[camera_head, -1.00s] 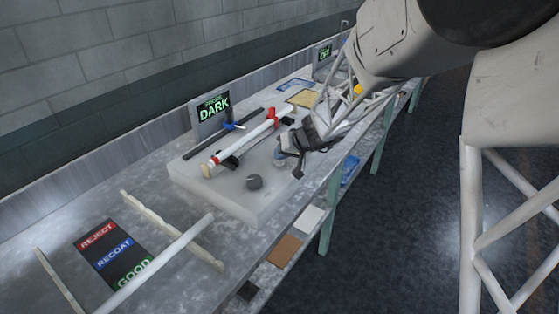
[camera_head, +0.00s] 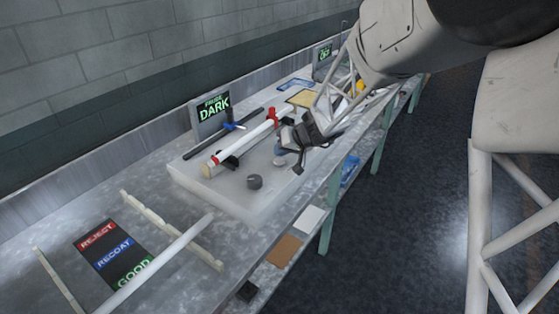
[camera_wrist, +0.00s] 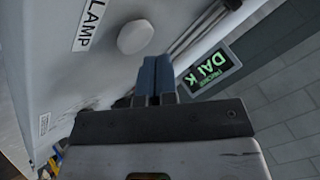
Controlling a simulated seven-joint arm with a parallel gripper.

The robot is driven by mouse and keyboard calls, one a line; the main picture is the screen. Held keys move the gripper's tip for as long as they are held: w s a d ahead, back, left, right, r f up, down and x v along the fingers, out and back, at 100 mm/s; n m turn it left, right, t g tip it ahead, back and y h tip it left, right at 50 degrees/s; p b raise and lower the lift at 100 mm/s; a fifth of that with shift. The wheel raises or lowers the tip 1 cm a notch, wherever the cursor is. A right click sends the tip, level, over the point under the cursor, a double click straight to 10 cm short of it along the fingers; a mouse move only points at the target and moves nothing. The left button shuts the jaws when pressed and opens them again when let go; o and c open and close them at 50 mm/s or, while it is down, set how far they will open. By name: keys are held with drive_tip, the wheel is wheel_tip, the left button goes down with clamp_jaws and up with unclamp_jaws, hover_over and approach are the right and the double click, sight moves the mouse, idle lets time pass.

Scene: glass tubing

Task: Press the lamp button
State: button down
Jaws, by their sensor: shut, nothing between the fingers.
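The lamp button is a pale round cap (camera_wrist: 135,37) on a light panel in the wrist view, beside a white "LAMP" label (camera_wrist: 90,25). My gripper (camera_wrist: 155,60) has its two blue fingers together, with nothing between them. Its tips appear just below and right of the button in that view; whether they touch it I cannot tell. In the head view, my gripper (camera_head: 280,158) is over the right side of the pale raised console (camera_head: 215,190). The button cannot be made out clearly there. A screen (camera_head: 213,108) behind the console reads "DARK"; it also shows in the wrist view (camera_wrist: 212,70).
A sorting board (camera_head: 115,255) and another tube (camera_head: 160,262) are at the near left.

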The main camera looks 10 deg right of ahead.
sight(281, 160)
drive_tip(key=shift+r, duration=2.95)
drive_tip(key=s+r+g+h, duration=0.1)
drive_tip(key=s+r, duration=0.3)
drive_tip(key=s, duration=0.6)
drive_tip(key=s+r+g+h, duration=0.2)
drive_tip(key=s+r, duration=0.1)
drive_tip(key=s, duration=0.8)
drive_tip(key=s+d+h, duration=0.2)
drive_tip(key=s, duration=0.7)
drive_tip(key=s+d+m+h, duration=0.1)
drive_tip(key=s+h, duration=0.1)
drive_tip(key=s, duration=0.7)
drive_tip(key=shift+d, duration=0.4)
drive_tip(key=shift+r, duration=0.1)
